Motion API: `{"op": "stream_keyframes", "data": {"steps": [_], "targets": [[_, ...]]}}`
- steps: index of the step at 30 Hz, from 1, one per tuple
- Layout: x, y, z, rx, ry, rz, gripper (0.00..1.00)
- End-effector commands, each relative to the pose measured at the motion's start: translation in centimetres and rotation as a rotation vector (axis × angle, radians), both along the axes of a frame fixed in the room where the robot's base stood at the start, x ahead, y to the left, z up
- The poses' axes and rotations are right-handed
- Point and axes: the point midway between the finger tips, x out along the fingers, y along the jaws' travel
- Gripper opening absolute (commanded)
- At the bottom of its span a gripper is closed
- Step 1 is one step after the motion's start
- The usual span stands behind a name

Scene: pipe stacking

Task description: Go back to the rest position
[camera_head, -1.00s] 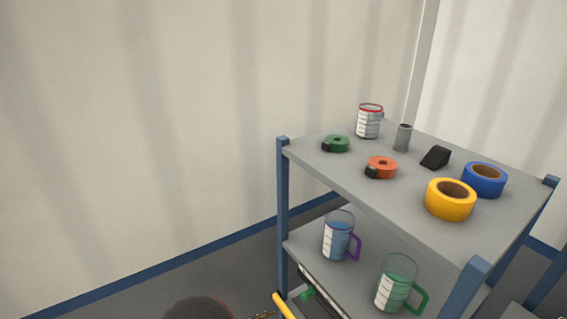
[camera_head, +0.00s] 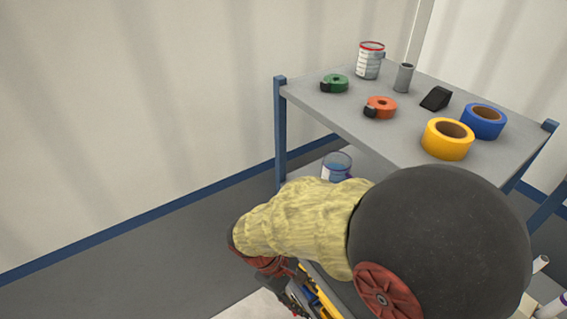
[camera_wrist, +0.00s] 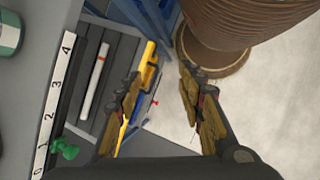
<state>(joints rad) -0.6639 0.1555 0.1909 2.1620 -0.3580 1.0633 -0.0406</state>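My gripper (camera_wrist: 162,95) is open in the wrist view, its two worn fingers apart with nothing between them touching both. It hangs above the side of a lower shelf and the pale floor. In the head view my arm fills the lower middle and hides much of the lower shelves; the gripper itself is only partly visible at the bottom. A short grey pipe (camera_head: 404,78) stands upright on the top shelf (camera_head: 350,118), beside a red-rimmed can (camera_head: 370,60).
The top shelf also holds green tape (camera_head: 335,83), orange tape (camera_head: 380,107), a black wedge (camera_head: 436,98), yellow tape (camera_head: 447,139) and blue tape (camera_head: 484,121). Near my fingers are a ruler strip (camera_wrist: 56,100), a white marker (camera_wrist: 95,82) and a green clip (camera_wrist: 64,148). Left floor is clear.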

Motion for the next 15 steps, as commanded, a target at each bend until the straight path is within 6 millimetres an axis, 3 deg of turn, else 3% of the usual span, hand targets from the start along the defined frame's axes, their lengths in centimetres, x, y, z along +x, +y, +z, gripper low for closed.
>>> {"op": "stream_keyframes", "data": {"steps": [15], "targets": [[-1.8,-4.2,10.1,0.426,-0.316,-0.486,0.39]]}}
